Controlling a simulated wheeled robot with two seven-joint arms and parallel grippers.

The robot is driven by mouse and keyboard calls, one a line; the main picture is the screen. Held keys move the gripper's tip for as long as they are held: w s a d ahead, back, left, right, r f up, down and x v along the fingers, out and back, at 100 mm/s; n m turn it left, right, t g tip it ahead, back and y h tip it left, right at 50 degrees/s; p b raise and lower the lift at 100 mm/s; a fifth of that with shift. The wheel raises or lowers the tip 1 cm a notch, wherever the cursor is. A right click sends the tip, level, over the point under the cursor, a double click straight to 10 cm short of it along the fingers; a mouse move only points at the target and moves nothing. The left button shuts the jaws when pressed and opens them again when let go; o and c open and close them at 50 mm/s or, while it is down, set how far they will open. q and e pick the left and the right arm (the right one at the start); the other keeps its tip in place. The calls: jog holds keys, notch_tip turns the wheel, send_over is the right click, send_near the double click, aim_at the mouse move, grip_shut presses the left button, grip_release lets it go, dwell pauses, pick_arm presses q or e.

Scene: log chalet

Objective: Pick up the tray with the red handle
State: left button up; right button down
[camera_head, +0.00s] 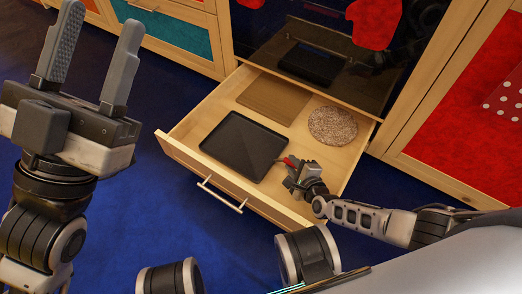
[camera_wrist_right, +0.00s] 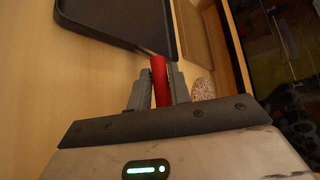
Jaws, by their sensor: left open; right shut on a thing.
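The black tray (camera_head: 243,146) lies flat in an open drawer (camera_head: 181,152), at its front left part. Its red handle (camera_head: 290,162) points right, toward my right gripper (camera_head: 298,172). In the right wrist view the tray (camera_wrist_right: 118,18) is at the top and the red handle (camera_wrist_right: 159,80) stands between the two fingers of my right gripper (camera_wrist_right: 158,85), which is shut on it. My left gripper (camera_head: 95,65) is open and empty, raised at the left, well away from the drawer.
A wooden board (camera_head: 273,97) and a round speckled mat (camera_head: 333,126) lie behind and to the right in the drawer. A dark oven front (camera_head: 312,62) with red mitts (camera_head: 374,22) stands behind it. Blue floor (camera_head: 190,232) is clear in front.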

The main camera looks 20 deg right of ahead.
pick_arm(q)
jog(key=shift+r, duration=0.1)
pick_arm(e)
jog(key=shift+w+r, duration=0.1)
jog(key=shift+r, duration=0.15)
